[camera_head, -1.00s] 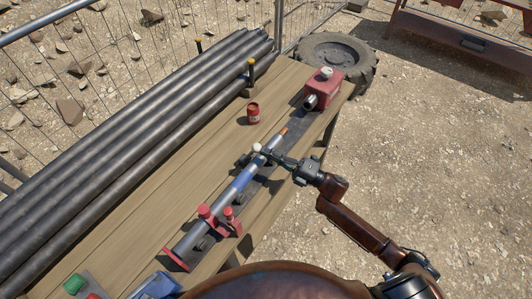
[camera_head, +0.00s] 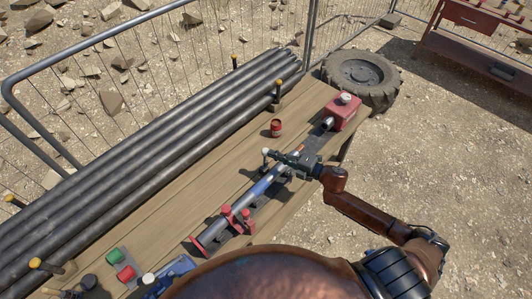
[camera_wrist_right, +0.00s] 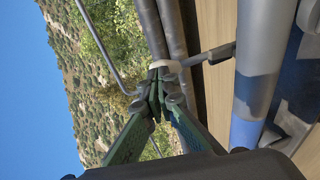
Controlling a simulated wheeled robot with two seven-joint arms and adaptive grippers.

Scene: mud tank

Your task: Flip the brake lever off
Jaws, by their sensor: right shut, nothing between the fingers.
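The brake lever has a pale round knob (camera_head: 265,152) and stands beside the blue-grey rod (camera_head: 262,187) on the bench. In the right wrist view its knob (camera_wrist_right: 168,67) and dark shaft (camera_wrist_right: 212,54) show, with the shaft running right toward the rod. My right gripper (camera_head: 274,155) is shut and empty at the knob, on the near side. In the wrist view its green fingertips (camera_wrist_right: 163,84) meet just below the knob and overlap its lower edge; I cannot tell whether they touch. My left gripper is not in view.
Red clamps (camera_head: 236,218) hold the rod on the wooden bench (camera_head: 180,203). A red can (camera_head: 276,128), a red box (camera_head: 341,113) and a green button (camera_head: 115,256) are also there. Long dark pipes (camera_head: 150,141) lie along the far side.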

